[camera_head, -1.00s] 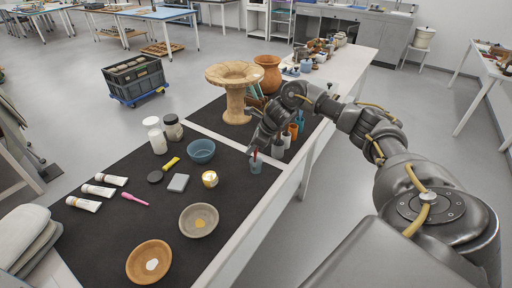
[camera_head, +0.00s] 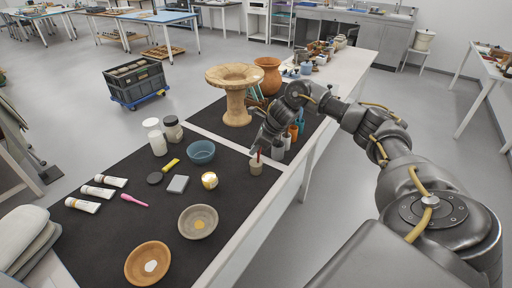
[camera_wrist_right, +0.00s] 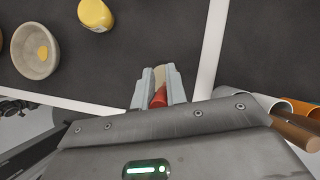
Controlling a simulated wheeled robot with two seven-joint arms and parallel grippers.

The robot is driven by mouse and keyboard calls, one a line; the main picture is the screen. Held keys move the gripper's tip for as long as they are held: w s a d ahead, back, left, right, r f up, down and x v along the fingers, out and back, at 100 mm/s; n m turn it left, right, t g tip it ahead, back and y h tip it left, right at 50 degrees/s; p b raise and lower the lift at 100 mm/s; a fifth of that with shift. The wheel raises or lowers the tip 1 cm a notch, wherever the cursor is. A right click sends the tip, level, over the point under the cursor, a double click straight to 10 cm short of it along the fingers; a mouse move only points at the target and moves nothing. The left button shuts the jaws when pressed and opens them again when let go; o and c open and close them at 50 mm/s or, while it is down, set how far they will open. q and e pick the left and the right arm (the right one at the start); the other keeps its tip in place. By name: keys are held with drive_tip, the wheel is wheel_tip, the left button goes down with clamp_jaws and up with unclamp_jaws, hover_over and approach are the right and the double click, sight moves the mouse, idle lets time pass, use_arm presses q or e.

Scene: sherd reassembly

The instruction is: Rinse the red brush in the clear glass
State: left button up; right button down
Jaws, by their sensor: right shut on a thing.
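The clear glass (camera_head: 256,167) stands near the right edge of the black mat, and its contents look cloudy beige. My right gripper (camera_head: 257,148) is just above it, pointing down, shut on the red brush (camera_head: 259,156). The brush's lower end is in the glass, hidden by the cloudy contents. In the right wrist view the red brush (camera_wrist_right: 159,97) sits between my two grey fingers (camera_wrist_right: 159,92), with the beige of the glass (camera_wrist_right: 160,75) beyond it. My left gripper is not in view.
A yellow jar (camera_head: 209,180), a blue bowl (camera_head: 201,152) and a grey bowl (camera_head: 198,222) stand left of the glass. A tan pedestal vessel (camera_head: 236,108) rises farther back. The table edge is close on the right.

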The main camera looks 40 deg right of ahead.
drive_tip(key=r+p, duration=0.4)
drive_tip(key=r, duration=0.1)
drive_tip(key=r+p, duration=0.1)
drive_tip(key=r, duration=0.2)
drive_tip(key=shift+s+d+p, duration=0.1)
drive_tip(key=shift+s+p, duration=0.2)
drive_tip(key=shift+p, duration=0.1)
drive_tip(key=shift+r+p, duration=0.4)
drive_tip(key=shift+r, duration=0.2)
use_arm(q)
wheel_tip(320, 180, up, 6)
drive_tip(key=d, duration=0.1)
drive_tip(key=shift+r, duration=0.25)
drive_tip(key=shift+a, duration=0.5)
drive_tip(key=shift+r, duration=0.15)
